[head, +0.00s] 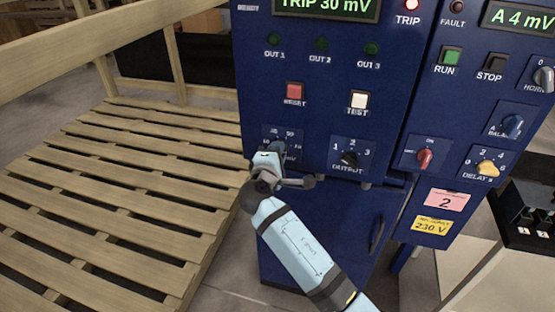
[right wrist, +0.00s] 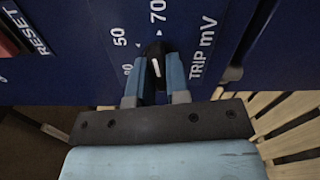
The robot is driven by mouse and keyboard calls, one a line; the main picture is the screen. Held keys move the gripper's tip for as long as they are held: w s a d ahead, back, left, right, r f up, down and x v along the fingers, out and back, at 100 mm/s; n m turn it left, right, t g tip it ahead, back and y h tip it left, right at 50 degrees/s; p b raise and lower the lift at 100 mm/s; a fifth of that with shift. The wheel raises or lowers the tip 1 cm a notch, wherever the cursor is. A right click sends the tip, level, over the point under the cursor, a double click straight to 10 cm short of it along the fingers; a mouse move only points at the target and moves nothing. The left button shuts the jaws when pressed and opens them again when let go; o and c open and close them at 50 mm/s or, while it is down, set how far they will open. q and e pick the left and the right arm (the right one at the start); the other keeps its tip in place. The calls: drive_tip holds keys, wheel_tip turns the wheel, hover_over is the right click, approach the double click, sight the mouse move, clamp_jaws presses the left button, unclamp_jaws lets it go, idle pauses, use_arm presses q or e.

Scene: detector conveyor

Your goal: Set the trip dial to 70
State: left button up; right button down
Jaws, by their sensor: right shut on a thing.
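The trip dial (right wrist: 154,50) is a small black knob with a white line, on a blue plate marked "TRIP mV". The marks 50 and 70 are readable in the right wrist view; a lower mark is partly hidden. My right gripper (right wrist: 155,80) is shut on the knob, one blue finger on each side. In the head view my right gripper (head: 277,150) covers most of the dial plate (head: 270,133). The white line runs nearly upright in the wrist view; which end points is unclear. The green display (head: 325,7) reads TRIP 30 mV. My left gripper is out of view.
The red RESET button (head: 295,91) and white TEST button (head: 359,100) sit above the dial. The OUTPUT dial (head: 349,158) is close on the right. A wooden pallet (head: 120,185) lies left of the cabinet.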

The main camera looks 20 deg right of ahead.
use_arm(q)
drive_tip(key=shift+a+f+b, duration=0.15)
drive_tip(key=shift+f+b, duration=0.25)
drive_tip(key=shift+b, duration=0.25)
use_arm(e)
drive_tip(key=shift+f+m, duration=0.1)
drive_tip(key=shift+m, duration=0.7)
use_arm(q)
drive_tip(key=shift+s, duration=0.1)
use_arm(e)
drive_tip(key=c, duration=1.1)
unclamp_jaws()
